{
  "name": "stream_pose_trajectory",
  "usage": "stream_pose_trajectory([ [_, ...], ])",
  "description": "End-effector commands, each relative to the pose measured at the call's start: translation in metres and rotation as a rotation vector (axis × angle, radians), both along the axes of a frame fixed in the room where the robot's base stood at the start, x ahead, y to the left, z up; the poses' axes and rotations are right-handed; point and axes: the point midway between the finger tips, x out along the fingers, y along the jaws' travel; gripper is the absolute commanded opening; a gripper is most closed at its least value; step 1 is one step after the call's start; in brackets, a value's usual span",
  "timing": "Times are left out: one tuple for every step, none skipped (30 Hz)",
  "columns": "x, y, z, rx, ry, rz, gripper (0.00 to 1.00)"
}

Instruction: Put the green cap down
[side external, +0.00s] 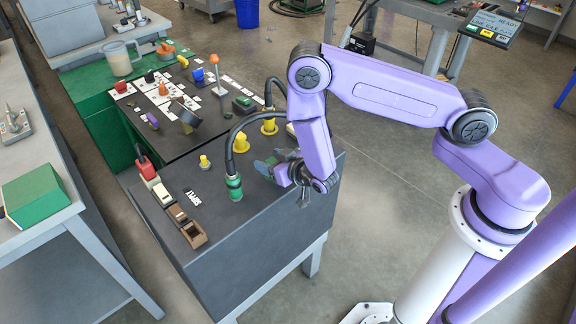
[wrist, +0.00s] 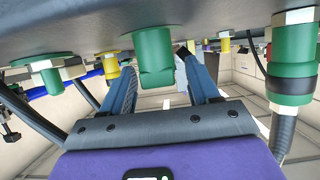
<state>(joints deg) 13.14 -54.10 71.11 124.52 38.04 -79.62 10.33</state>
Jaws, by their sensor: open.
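The green cap (wrist: 153,52) shows in the wrist view, which looks upside down with the dark work top along the upper edge. The cap appears to stand on that surface. My gripper (wrist: 157,65) is open, one blue finger on each side of the cap. A gap shows between the cap and each finger, so they look apart. In the side external view, my gripper (side external: 270,165) is low at the right part of the cart's work top (side external: 225,225). The cap cannot be told clearly from the fingers there.
A green hose connector (side external: 234,186) stands left of my gripper, and it also shows in the wrist view (wrist: 292,65). Yellow fittings (side external: 240,143) stand behind. Brown and cream blocks (side external: 194,234) line the left front edge. The front of the top is clear.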

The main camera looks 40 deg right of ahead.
Motion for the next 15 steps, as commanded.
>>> stream_pose_trajectory([
  [-0.008, 0.001, 0.003, -0.002, 0.002, 0.003, 0.61],
  [-0.013, 0.001, 0.005, -0.003, 0.002, 0.004, 0.61],
  [-0.021, 0.002, 0.008, -0.002, 0.002, 0.006, 0.61],
  [-0.026, 0.001, 0.010, -0.003, 0.003, 0.005, 0.61],
  [-0.031, 0.001, 0.013, -0.004, 0.002, 0.006, 0.61],
  [-0.039, 0.002, 0.016, -0.004, 0.001, 0.007, 0.61],
  [-0.044, 0.002, 0.018, -0.003, 0.002, 0.007, 0.61],
  [-0.050, 0.001, 0.020, -0.004, 0.002, 0.006, 0.61],
  [-0.056, 0.001, 0.024, -0.003, 0.001, 0.007, 0.61],
  [-0.062, 0.002, 0.025, -0.004, 0.001, 0.007, 0.61],
  [-0.067, 0.002, 0.027, -0.004, 0.002, 0.007, 0.61],
  [-0.072, 0.001, 0.030, -0.003, 0.001, 0.006, 0.61],
  [-0.076, 0.001, 0.032, -0.004, 0.001, 0.006, 0.61],
  [-0.080, 0.001, 0.033, -0.003, 0.001, 0.006, 0.61],
  [-0.085, 0.001, 0.035, -0.003, 0.002, 0.006, 0.61],
])
